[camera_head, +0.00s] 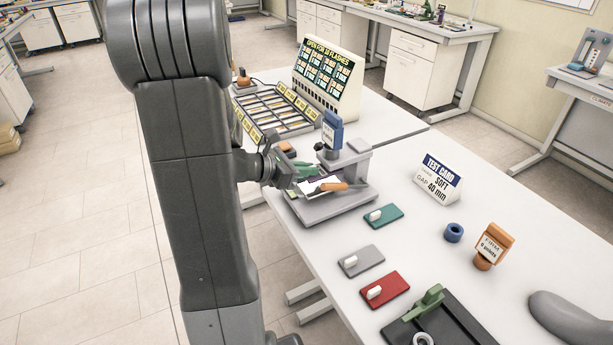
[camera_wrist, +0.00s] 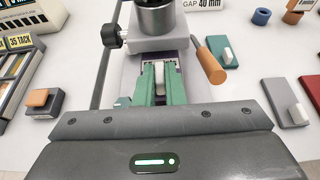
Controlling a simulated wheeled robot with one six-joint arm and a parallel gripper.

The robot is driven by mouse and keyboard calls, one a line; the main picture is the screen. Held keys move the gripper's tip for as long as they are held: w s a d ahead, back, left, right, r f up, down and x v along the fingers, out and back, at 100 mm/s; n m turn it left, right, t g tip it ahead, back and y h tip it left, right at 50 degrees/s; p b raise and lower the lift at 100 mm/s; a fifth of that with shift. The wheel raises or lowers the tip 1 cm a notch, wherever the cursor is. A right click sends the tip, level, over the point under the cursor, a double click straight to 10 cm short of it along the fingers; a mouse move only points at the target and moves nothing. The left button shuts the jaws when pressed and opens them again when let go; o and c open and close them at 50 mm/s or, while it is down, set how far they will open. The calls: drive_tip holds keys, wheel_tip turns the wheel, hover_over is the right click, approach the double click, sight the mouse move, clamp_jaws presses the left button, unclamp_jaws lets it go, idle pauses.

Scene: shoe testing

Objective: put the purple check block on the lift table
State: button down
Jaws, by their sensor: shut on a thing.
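The purple check block (camera_wrist: 160,78) is between my gripper's green fingers in the wrist view. Its white knob shows clearly and only a little purple shows around it. My gripper (camera_wrist: 160,88) is shut on that knob. In the head view my gripper (camera_head: 298,176) is at the grey test stand (camera_head: 335,206), low over its bed under the upright head. The block is mostly hidden there by the gripper. The lift table is the stand's bed; I cannot tell whether the block touches it.
Green (camera_head: 383,216), grey (camera_head: 361,260) and red (camera_head: 385,289) blocks with white knobs lie on the table at the front. A compartment tray (camera_head: 272,108) is behind. The stand's head (camera_wrist: 156,18) overhangs closely.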

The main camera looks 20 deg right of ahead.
sight(306, 179)
drive_tip(key=shift+f+p, duration=0.35)
drive_tip(key=shift+f, duration=1.4)
drive_tip(key=shift+f+b, duration=0.25)
drive_tip(key=shift+b, duration=0.05)
drive_tip(key=c, duration=1.5)
unclamp_jaws()
drive_tip(key=shift+r, duration=0.15)
drive_tip(key=shift+r+p, duration=0.15)
drive_tip(key=shift+p, duration=0.2)
drive_tip(key=b+v, duration=0.2)
drive_tip(key=v, duration=1)
drive_tip(key=shift+b, duration=0.4)
